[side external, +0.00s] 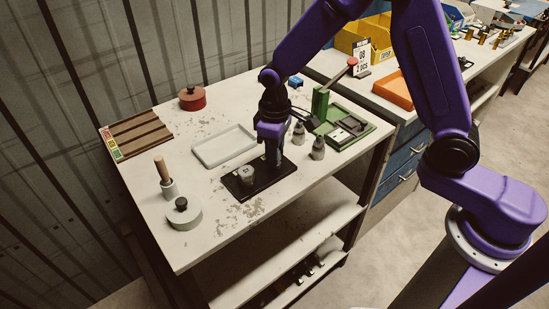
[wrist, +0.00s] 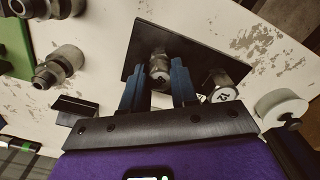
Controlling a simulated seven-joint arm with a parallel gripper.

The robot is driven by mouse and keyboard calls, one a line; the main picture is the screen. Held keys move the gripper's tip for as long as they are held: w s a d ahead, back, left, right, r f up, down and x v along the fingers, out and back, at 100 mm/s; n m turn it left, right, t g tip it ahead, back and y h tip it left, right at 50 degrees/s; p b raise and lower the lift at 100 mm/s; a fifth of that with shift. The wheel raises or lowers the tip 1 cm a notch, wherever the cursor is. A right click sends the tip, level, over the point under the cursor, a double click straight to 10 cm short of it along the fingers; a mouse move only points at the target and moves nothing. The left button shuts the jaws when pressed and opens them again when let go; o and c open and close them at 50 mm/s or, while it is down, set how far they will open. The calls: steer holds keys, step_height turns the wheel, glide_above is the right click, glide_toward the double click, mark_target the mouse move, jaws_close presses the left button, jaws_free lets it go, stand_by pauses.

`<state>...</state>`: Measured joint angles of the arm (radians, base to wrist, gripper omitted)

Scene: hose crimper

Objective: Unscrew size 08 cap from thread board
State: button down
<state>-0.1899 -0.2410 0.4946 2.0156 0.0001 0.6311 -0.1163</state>
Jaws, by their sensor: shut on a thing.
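The thread board (side external: 262,193) is a black plate near the front edge of the bench, and it also shows in the wrist view (wrist: 200,50). My gripper (side external: 273,160) points down over its right part. In the wrist view my gripper's blue fingers (wrist: 160,75) are closed on a grey metal cap (wrist: 159,63) on the board. Its size mark cannot be read. A second grey cap (side external: 246,175) stands upright on the board's left part, apart from the fingers. It shows in the wrist view (wrist: 222,86) with a pale label too small to read surely.
Two grey fittings (side external: 318,149) stand right of the board. A pale tray (side external: 224,154) lies behind it. A green fixture (side external: 320,102) is at back right.

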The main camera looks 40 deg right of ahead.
steer(key=n, duration=0.8)
steer(key=shift+n, duration=0.3)
steer(key=shift+r, duration=4.1)
steer(key=shift+d, duration=0.1)
